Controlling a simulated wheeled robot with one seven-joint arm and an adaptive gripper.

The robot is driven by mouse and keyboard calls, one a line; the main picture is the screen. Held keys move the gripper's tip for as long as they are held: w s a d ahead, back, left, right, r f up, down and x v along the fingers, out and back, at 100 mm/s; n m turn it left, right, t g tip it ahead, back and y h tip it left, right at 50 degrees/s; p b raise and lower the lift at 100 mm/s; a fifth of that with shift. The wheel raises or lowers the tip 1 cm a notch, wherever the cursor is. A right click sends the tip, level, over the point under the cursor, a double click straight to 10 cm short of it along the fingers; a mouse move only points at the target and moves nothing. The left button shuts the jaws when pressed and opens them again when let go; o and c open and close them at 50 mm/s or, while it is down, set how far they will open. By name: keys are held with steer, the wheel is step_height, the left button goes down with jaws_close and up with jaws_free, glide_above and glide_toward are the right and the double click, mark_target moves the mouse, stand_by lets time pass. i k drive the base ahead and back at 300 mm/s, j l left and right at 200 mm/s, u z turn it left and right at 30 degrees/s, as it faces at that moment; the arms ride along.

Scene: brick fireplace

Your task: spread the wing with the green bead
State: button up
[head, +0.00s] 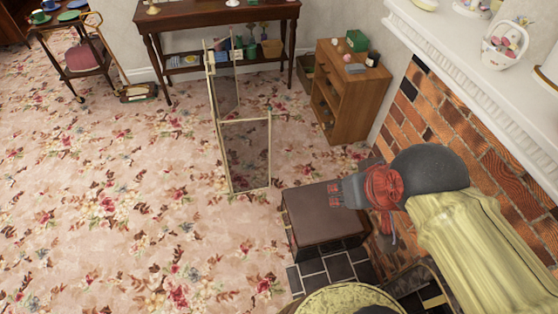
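A folding screen (246,155) with thin pale frames and see-through dark mesh panels stands upright on the carpet, left of my gripper. One wing (269,150) faces the front. Another panel (226,92) stands behind it at an angle, so the screen is partly folded. My gripper (334,194), grey and red, is at the right, above a brown-topped box and well apart from the screen. Its fingers point left, and their opening is too small to judge. I see nothing held in it.
The dark brown-topped box (318,218) stands on the black hearth tiles (336,266) below my gripper. A wooden cabinet (352,100) and a long side table (220,15) stand behind the screen. The brick fireplace (470,115) is at right. Carpet to the left is clear.

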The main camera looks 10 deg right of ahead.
mark_target(250, 172)
steer(key=u, duration=0.2)
steer(key=i+j, duration=0.1)
steer(key=j, duration=0.2)
steer(key=i+j+z, duration=0.1)
steer(key=j, duration=0.2)
steer(key=i+j, duration=0.1)
steer(key=j, duration=0.15)
steer(key=i+j+z, duration=0.3)
steer(key=i+j, duration=0.35)
steer(key=i, duration=0.15)
steer(key=i+j+z, duration=0.3)
steer(key=i+j, duration=0.5)
